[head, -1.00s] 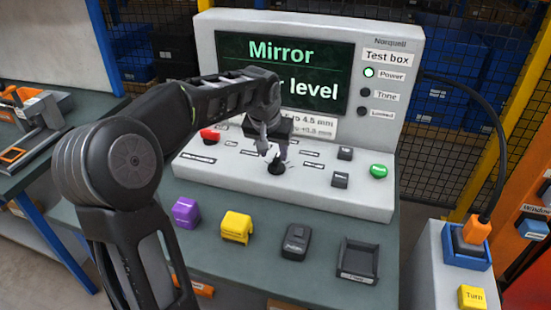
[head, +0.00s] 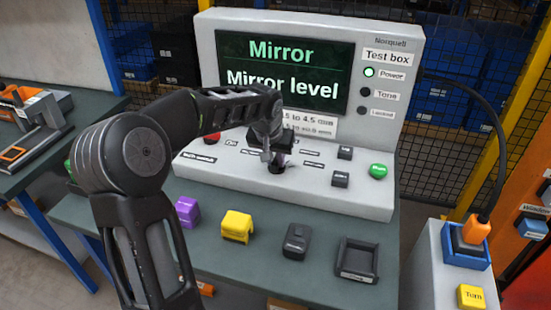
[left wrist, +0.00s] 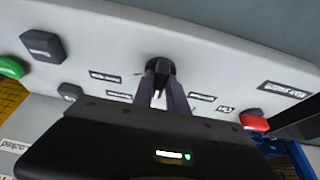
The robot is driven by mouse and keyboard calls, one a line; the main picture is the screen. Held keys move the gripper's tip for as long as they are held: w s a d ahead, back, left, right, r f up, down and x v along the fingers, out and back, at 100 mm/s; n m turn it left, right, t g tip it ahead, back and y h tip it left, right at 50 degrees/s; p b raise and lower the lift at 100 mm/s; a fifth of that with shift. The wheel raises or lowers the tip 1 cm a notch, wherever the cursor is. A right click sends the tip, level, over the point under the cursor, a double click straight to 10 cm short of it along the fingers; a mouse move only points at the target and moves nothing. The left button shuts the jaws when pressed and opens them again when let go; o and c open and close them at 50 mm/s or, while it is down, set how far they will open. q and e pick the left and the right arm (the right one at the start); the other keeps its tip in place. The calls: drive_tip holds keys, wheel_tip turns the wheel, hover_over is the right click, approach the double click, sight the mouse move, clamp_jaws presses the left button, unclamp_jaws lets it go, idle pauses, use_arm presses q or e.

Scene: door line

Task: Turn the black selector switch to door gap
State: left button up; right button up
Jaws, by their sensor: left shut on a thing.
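The black selector switch (head: 277,168) sits on the sloped panel of the test box (head: 300,188), with small label plates around it. My left gripper (head: 272,157) reaches down to it from above. In the left wrist view its two fingers (left wrist: 160,88) are on either side of the switch's black knob (left wrist: 160,66), shut on it. The fingers partly hide the knob, and I cannot read the labels or tell its exact pointing. The screen (head: 285,68) reads "Mirror" and "Mirror level". My right gripper is not in view.
A green button (head: 378,171), black buttons (head: 340,179) and a red button (left wrist: 254,120) share the panel. A purple block (head: 187,211), a yellow block (head: 237,227), a black device (head: 296,241) and a black tray (head: 378,262) stand in front. A cable (head: 497,150) hangs at right.

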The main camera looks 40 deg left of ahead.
use_arm(q)
clamp_jaws()
drive_tip(key=shift+a+r+m+h+p, duration=0.15)
drive_tip(key=shift+m+h+p, duration=0.25)
drive_tip(key=shift+m+p, duration=0.8)
drive_tip(key=shift+a+m+h+p, duration=0.1)
drive_tip(key=shift+m+h+p, duration=0.4)
drive_tip(key=shift+m+p, duration=0.55)
drive_tip(key=m+h, duration=0.1)
drive_tip(key=m, duration=0.2)
drive_tip(key=shift+a+p, duration=0.15)
drive_tip(key=shift+p, duration=0.15)
drive_tip(key=m, duration=0.2)
drive_tip(key=m+h, duration=0.1)
drive_tip(key=m, duration=0.1)
drive_tip(key=shift+w+a+g+h, duration=0.15)
drive_tip(key=shift+g+h, duration=0.15)
drive_tip(key=shift+g, duration=0.1)
drive_tip(key=shift+m, duration=0.35)
